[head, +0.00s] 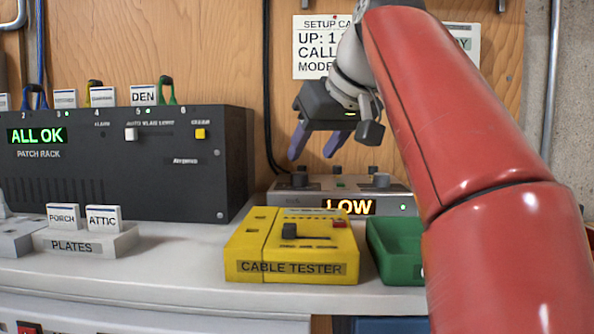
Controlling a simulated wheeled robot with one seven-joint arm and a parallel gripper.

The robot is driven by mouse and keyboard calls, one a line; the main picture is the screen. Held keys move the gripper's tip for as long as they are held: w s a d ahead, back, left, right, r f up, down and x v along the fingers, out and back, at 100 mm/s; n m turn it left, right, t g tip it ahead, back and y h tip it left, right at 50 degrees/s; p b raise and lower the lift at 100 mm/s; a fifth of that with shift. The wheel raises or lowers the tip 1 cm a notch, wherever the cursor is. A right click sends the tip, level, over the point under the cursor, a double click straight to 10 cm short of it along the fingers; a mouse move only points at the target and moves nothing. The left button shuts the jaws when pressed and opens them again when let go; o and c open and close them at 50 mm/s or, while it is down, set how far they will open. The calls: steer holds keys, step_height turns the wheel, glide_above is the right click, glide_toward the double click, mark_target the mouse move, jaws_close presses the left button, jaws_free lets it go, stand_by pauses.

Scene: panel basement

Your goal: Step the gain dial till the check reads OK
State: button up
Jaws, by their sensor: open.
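A grey box (283,197) with an amber display (348,207) reading LOW stands at the back of the bench. Its top carries several dark knobs, including one at the left (299,180) and one at the right (381,180). I cannot read which is the gain dial. A small green light shows on its front at the right. My gripper (314,153) is open and empty, fingers pointing down, above the left part of this box. The fingertips look apart from the knobs. My red arm covers the box's right end.
A yellow cable tester (250,245) and a green tray (393,252) stand in front of the grey box. A black patch rack (120,190) reading ALL OK is at left. Plates labelled PORCH and ATTIC stand in a holder (110,242). A setup card (313,62) hangs behind, partly covered.

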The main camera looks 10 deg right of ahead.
mark_target(300, 173)
steer(key=b+x, duration=0.1)
steer(key=x, duration=0.5)
steer(key=c, duration=1)
steer(key=shift+n, duration=0.3)
steer(key=n+y+p, duration=0.1)
steer(key=n+g+y+p, duration=0.1)
steer(key=n, duration=0.1)
steer(key=shift+d+r+y+p, duration=0.2)
steer(key=shift+y+p, duration=0.15)
steer(key=shift+y, duration=0.05)
steer(key=n+g+y+p, duration=0.1)
steer(key=n+p, duration=0.1)
steer(key=shift+w+n+g, duration=0.15)
steer(key=shift+n+g, duration=0.15)
steer(key=shift+n, duration=0.1)
steer(key=shift+d+f+n+g+y+p, duration=0.1)
steer(key=shift+n+g+y+p, duration=0.3)
steer(key=shift+n+y+p, duration=0.3)
steer(key=shift+f, duration=0.1)
